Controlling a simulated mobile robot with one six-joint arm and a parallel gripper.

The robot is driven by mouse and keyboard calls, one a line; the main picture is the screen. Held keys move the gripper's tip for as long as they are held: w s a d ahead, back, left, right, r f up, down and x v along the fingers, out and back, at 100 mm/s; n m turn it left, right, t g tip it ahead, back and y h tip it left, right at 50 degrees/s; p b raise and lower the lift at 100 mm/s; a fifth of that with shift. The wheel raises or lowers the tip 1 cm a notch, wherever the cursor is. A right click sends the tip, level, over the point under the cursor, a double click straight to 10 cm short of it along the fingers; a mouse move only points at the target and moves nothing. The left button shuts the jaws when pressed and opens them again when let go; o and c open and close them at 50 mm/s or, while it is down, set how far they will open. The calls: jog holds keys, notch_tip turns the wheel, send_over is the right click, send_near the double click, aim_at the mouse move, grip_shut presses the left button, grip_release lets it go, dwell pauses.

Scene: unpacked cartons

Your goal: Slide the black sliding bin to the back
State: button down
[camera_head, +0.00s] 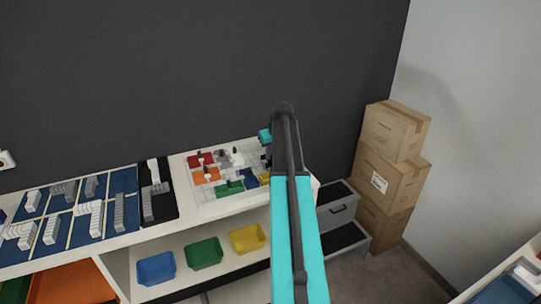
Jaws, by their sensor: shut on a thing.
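A white tray (200,201) holds small sliding bins in red, orange, green, yellow, blue and white, several with upright knobs. It stands on the white shelf top left of my arm. My gripper (267,149) is at the tray's back right and is mostly hidden behind my teal and black arm. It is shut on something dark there. I cannot make out the held thing clearly, and no whole black bin shows. A small dark knob (235,151) stands near the tray's back edge, left of my gripper.
Left of the tray are a black panel (162,209) and blue panels (122,184) with grey and white parts. Blue, green and yellow bins (247,238) stand on the shelf below. A grey drawer unit (338,216) and stacked cartons (390,178) stand at right. A dark wall rises behind.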

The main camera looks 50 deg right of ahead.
jog(key=w+d, duration=0.1)
jog(key=w, duration=0.2)
jog(key=w+d+b, duration=0.1)
jog(key=w+d, duration=0.1)
jog(key=w, duration=0.2)
jog(key=w+d, duration=0.1)
jog(key=w, duration=0.3)
jog(key=shift+w+d+b, duration=0.1)
jog(key=shift+d+b, duration=0.1)
jog(key=shift+b, duration=0.15)
jog(key=shift+w+r, duration=0.1)
jog(key=shift+w, duration=0.1)
jog(key=c, duration=1.8)
grip_release()
jog(key=shift+w, duration=0.1)
jog(key=shift+o, duration=0.2)
jog(key=shift+s+r, duration=0.45)
jog(key=shift+r, duration=0.1)
jog(key=b+v, duration=0.3)
jog(key=v, duration=0.9)
jog(key=shift+r, duration=0.25)
jog(key=shift+f, duration=0.1)
